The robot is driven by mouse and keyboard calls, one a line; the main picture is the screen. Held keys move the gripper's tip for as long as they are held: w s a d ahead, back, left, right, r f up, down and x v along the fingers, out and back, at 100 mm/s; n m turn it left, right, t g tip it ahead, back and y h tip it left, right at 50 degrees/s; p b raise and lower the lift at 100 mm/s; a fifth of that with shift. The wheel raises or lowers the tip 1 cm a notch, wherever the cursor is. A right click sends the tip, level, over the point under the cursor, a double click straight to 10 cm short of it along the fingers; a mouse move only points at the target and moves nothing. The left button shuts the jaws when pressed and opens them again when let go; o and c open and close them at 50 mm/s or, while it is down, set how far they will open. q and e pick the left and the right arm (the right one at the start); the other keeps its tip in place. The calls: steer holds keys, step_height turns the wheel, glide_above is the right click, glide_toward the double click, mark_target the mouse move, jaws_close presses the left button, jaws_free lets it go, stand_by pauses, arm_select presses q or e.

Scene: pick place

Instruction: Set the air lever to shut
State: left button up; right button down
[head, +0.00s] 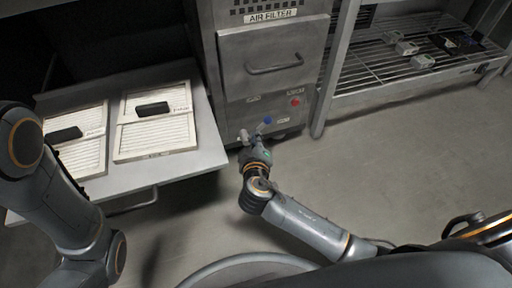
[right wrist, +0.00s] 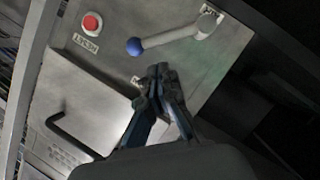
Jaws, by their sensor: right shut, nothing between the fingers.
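The air lever is a grey metal rod (right wrist: 172,37) with a blue ball knob (right wrist: 134,46), on the front panel of the air filter cabinet. In the right wrist view it runs from a round pivot at upper right to the knob at left. In the head view the blue knob (head: 267,120) shows low on the cabinet, just beyond my right gripper (head: 247,137). In the right wrist view my right gripper (right wrist: 160,72) is shut and empty, its tips below the lever and apart from it in the picture. My left gripper is out of view; only the left arm shows.
The cabinet (head: 229,75) has a handled drawer and a red button (head: 295,101), labelled reset in the right wrist view. A table (head: 207,140) with two framed filters stands left. A wire shelf (head: 375,65) with small parts stands right. The floor at right is clear.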

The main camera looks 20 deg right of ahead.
steer(key=b+x, duration=0.2)
steer(key=x, duration=0.3)
steer(key=shift+w, duration=0.1)
stand_by(0.3)
